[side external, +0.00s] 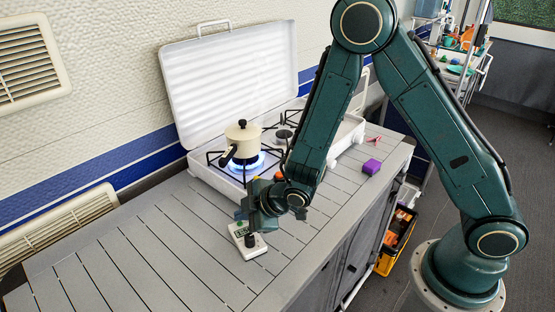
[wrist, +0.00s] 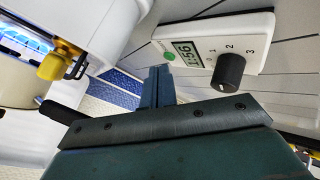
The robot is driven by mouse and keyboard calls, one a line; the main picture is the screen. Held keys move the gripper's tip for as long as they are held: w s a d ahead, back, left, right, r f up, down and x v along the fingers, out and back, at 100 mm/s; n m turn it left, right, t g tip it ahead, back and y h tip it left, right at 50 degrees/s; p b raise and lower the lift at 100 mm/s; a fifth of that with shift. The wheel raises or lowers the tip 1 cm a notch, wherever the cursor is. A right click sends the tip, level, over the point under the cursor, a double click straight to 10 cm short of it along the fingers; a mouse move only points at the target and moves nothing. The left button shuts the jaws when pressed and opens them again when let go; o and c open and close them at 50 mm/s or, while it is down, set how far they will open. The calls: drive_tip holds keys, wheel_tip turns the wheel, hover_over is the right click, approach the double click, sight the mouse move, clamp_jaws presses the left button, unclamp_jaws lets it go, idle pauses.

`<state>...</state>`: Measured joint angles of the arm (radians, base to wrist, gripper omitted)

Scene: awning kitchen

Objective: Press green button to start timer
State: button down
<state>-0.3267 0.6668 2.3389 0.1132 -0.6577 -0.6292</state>
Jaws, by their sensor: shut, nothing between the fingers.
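The white timer (side external: 255,251) lies on the slatted grey counter, below my gripper (side external: 244,222) in the side view. In the wrist view the timer (wrist: 258,35) shows a small display (wrist: 185,59) with dark digits, a black knob (wrist: 229,72) and a round green button (wrist: 169,57). My gripper (wrist: 158,74) is shut and empty, its fingertips close beside the green button. I cannot tell whether they touch the button. In the side view my gripper hides part of the timer.
A cream pot (side external: 243,139) sits over a lit blue flame on the camping stove (side external: 205,168), behind my gripper. The counter's left part is clear.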

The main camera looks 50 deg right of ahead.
sight(245, 226)
drive_tip(key=shift+r, duration=0.35)
drive_tip(key=shift+r, duration=0.1)
drive_tip(key=shift+r, duration=2.4)
drive_tip(key=s+d+r+m+g+h, duration=0.1)
drive_tip(key=s+d+r+m, duration=0.3)
drive_tip(key=r, duration=0.3)
drive_tip(key=s+d+r+m+g, duration=0.1)
drive_tip(key=s+d+r+m, duration=0.1)
drive_tip(key=s+d+r, duration=0.4)
drive_tip(key=s+d+r+m, duration=0.1)
drive_tip(key=s+r+m, duration=0.1)
drive_tip(key=s, duration=0.6)
drive_tip(key=s+d+r+m+g+h, duration=0.1)
drive_tip(key=s+r+m, duration=0.2)
drive_tip(key=s, duration=0.6)
wheel_tip(245, 226, up, 2)
drive_tip(key=shift+d+r, duration=0.1)
drive_tip(key=shift+d, duration=0.2)
